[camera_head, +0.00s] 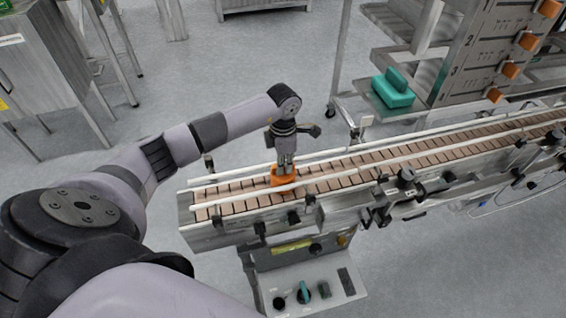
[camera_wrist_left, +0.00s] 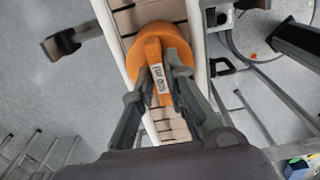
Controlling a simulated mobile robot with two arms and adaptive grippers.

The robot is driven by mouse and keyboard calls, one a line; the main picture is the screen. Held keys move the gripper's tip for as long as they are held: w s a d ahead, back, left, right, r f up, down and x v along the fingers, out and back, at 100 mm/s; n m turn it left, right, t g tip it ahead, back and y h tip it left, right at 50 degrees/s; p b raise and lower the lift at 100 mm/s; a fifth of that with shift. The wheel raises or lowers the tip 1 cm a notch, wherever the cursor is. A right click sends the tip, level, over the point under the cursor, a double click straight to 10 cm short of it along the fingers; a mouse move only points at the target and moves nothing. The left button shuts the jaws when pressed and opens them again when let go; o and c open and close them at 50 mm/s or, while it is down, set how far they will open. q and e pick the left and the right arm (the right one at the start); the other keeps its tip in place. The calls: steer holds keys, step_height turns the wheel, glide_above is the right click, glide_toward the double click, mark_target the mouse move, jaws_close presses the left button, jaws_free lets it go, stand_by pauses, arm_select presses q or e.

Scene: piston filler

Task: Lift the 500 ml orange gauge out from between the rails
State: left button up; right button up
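The orange gauge (camera_head: 283,180) stands between the two white rails near the left end of the conveyor. In the left wrist view the gauge (camera_wrist_left: 145,45) has a round body and an upright grip with a white label that seems to read 500 ml. My left gripper (camera_head: 286,163) points down at it from above. In the wrist view its fingertips (camera_wrist_left: 158,75) lie on either side of the grip, close against it, and appear shut on it. The near rail hides the gauge's lower part in the head view. My right gripper is not in view.
The conveyor's slatted belt (camera_head: 390,157) runs to the upper right with its white rails. Dark clamps and brackets (camera_head: 407,180) line its near side. A control box (camera_head: 312,290) stands in front. A rack with orange blocks and a teal object (camera_head: 393,92) stand behind.

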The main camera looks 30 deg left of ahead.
arm_select(q)
jaws_close()
steer(key=shift+r, duration=0.1)
steer(key=shift+r+p, duration=1.15)
steer(key=shift+r, duration=0.7)
steer(key=shift+r+p, duration=1.4)
steer(key=shift+r, duration=1.2)
steer(key=shift+f, duration=0.1)
